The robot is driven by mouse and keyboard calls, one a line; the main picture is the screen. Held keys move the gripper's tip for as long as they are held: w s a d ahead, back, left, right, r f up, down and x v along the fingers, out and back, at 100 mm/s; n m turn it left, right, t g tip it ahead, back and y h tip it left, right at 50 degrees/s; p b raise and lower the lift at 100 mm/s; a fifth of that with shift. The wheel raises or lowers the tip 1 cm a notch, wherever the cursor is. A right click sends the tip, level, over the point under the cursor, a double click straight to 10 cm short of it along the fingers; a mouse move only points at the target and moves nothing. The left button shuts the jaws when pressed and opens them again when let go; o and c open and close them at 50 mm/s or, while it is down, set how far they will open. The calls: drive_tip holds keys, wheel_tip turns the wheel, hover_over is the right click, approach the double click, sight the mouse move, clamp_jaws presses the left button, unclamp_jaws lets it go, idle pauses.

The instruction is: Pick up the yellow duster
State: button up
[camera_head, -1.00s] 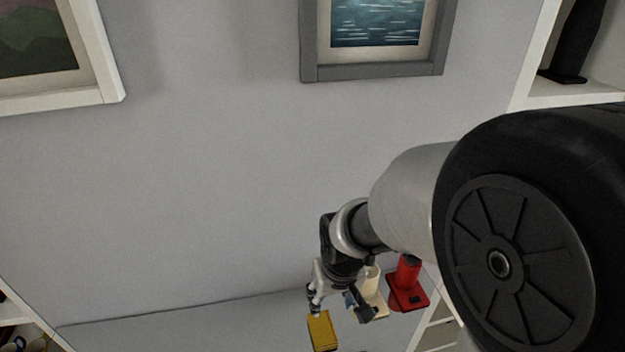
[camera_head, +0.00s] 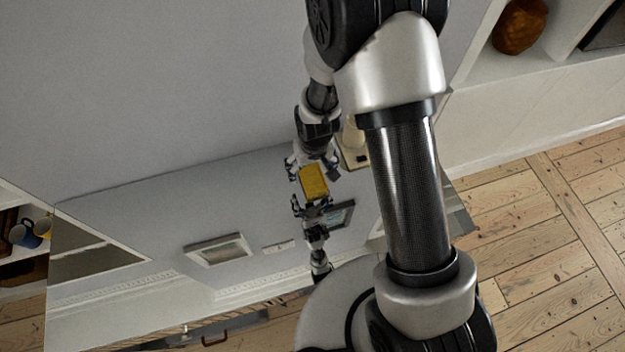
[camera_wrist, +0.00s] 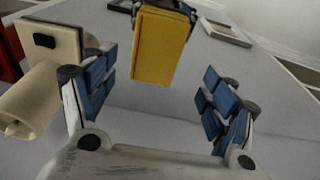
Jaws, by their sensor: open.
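The yellow duster (camera_head: 314,181) is a yellow block-like thing on a glossy grey surface in the middle of the head view. It also shows at the top middle of the wrist view (camera_wrist: 157,48). My gripper (camera_head: 312,162) is just behind the duster in the head view. In the wrist view my gripper (camera_wrist: 156,75) is open, its blue-padded fingers spread left and right. The duster shows beyond the fingertips, between them, and is not held. A mirrored gripper shows behind it in the glossy surface.
A cream object (camera_wrist: 52,62) stands close to the left finger, with a red object (camera_wrist: 9,58) beyond it. In the head view my arm hides the red one; the cream one (camera_head: 352,152) is partly visible. Mugs (camera_head: 28,233) sit on a shelf at left. Wooden floor (camera_head: 545,230) lies at right.

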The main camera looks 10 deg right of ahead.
sight(312, 177)
drive_tip(key=f, duration=0.1)
drive_tip(key=f+b, duration=0.1)
drive_tip(key=f, duration=0.3)
drive_tip(key=shift+w+d+f+b, duration=0.15)
drive_tip(key=shift+w+d+b, duration=0.1)
drive_tip(key=shift+b, duration=0.1)
drive_tip(key=shift+w+f, duration=0.15)
drive_tip(key=shift+f, duration=0.3)
drive_tip(key=shift+r, duration=0.1)
drive_tip(key=shift+c, duration=0.2)
drive_tip(key=c, duration=1.1)
drive_tip(key=shift+c, duration=0.2)
